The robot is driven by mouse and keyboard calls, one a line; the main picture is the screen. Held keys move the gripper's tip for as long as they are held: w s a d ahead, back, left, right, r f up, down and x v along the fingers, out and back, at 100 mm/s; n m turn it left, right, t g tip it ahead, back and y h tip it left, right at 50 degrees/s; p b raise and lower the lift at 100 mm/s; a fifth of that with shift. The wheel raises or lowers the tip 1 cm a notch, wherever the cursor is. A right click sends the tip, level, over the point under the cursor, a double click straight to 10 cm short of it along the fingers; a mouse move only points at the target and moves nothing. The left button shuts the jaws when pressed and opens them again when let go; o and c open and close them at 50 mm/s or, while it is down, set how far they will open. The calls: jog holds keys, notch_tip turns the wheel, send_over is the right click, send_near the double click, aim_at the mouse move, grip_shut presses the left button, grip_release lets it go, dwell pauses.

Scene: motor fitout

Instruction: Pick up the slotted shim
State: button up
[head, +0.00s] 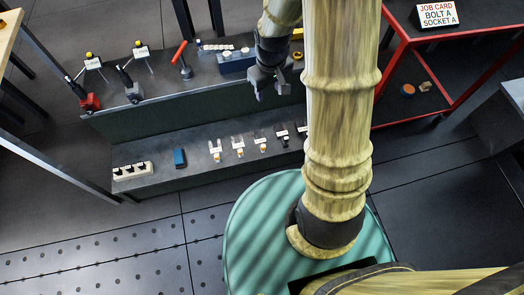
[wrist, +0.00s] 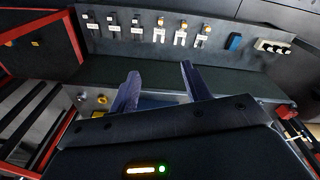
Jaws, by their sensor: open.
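Small pale forked pieces with open slots stand in the row on the lower shelf. One (head: 215,150) is at the row's left end in the head view and another (head: 238,147) is beside it. They also show in the wrist view, as one fork (wrist: 202,37) and a second fork (wrist: 181,34). I cannot tell which is the slotted shim. My gripper (head: 271,94) is open and empty near the upper bench's front edge, above and apart from the row. Its two fingers (wrist: 160,72) show spread in the wrist view.
A blue block (head: 179,158) and a pale socket strip (head: 132,170) are at the lower shelf's left. The upper bench (head: 135,112) holds a red tool (head: 84,97), a grey tool (head: 131,90) and a blue tray (head: 236,62).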

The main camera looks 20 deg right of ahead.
jog(key=w+f+n+b, duration=0.1)
jog(key=w+f+b, duration=0.1)
jog(key=f+b, duration=0.7)
jog(key=w+f+n+g+b, duration=0.1)
jog(key=f+b, duration=0.8)
jog(key=f, duration=1.1)
jog(key=w+n, duration=0.1)
jog(key=w, duration=0.1)
jog(key=shift+w, duration=0.3)
jog(key=b, duration=0.8)
send_near(264, 146)
jog(key=f, duration=0.5)
jog(key=shift+w+a, duration=0.15)
jog(key=shift+w, duration=0.1)
jog(key=shift+f, duration=0.1)
notch_tip(264, 146, down, 5)
jog(key=b, duration=0.4)
jog(key=shift+s+f, duration=0.1)
jog(key=shift+s, duration=0.05)
grip_shut()
